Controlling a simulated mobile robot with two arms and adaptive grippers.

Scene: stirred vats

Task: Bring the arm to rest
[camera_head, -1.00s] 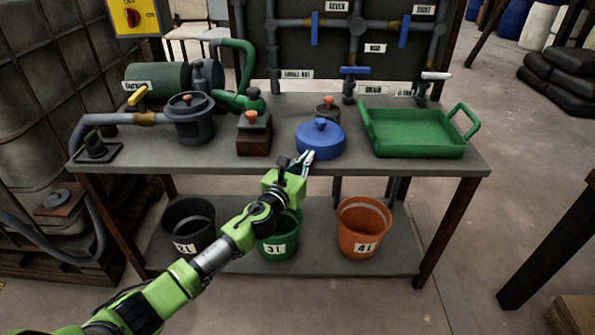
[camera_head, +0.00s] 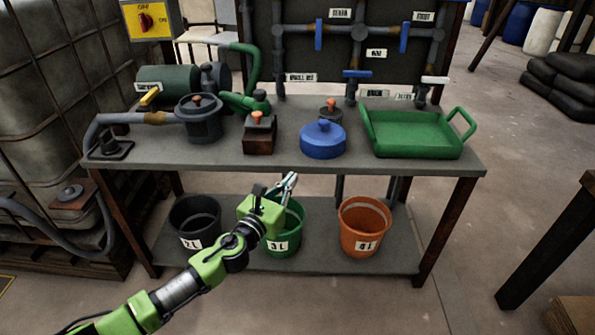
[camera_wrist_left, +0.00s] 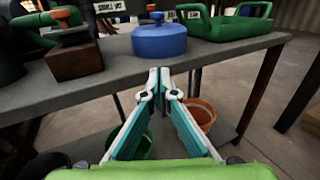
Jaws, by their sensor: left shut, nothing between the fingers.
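My left gripper (camera_head: 289,181) is shut and empty in the head view, in front of the bench's front edge and above the green bucket. My green left arm (camera_head: 207,270) comes in from the lower left. In the left wrist view the closed fingertips (camera_wrist_left: 158,72) point toward the bench edge, below the blue lidded pot (camera_wrist_left: 159,43). The blue pot (camera_head: 322,139) stands on the bench top, apart from the gripper. My right gripper is not in view.
The grey bench (camera_head: 215,161) holds a green tray (camera_head: 418,146), a dark lidded pot (camera_head: 199,121) and a brown block (camera_head: 258,136). On its lower shelf stand a black bucket (camera_head: 196,226), a green bucket (camera_head: 284,237) and an orange bucket (camera_head: 364,229). Floor in front is clear.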

